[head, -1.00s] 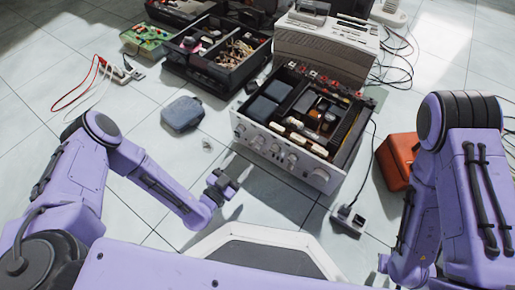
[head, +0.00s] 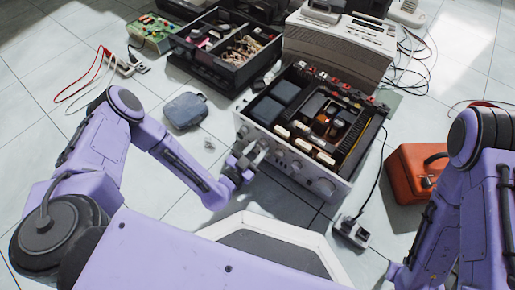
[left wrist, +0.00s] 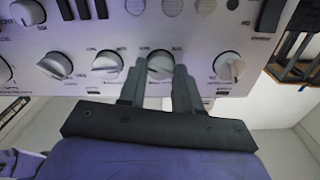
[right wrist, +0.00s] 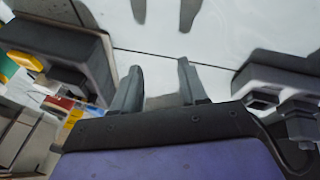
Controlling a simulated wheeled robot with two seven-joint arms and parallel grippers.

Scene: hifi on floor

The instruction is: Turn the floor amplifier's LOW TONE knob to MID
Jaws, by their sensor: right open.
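The floor amplifier (head: 285,165) stands open-topped on the tiles, its silver front panel (left wrist: 110,30) facing me with a row of knobs. My left gripper (head: 240,165) is at the left part of that panel. In the left wrist view my left gripper (left wrist: 160,72) has one finger on each side of a round silver knob (left wrist: 160,64); whether the fingers press on it is unclear. Other knobs (left wrist: 107,63) sit beside it, and the small labels are too blurred to read. My right gripper (right wrist: 158,82) is open and empty, above the floor.
A power strip (head: 352,231) and an orange case (head: 415,172) lie right of the amplifier. A blue-grey pouch (head: 186,110) lies to its left. Behind are a black parts case (head: 222,62) and a beige device (head: 338,45). Cables lie at the right.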

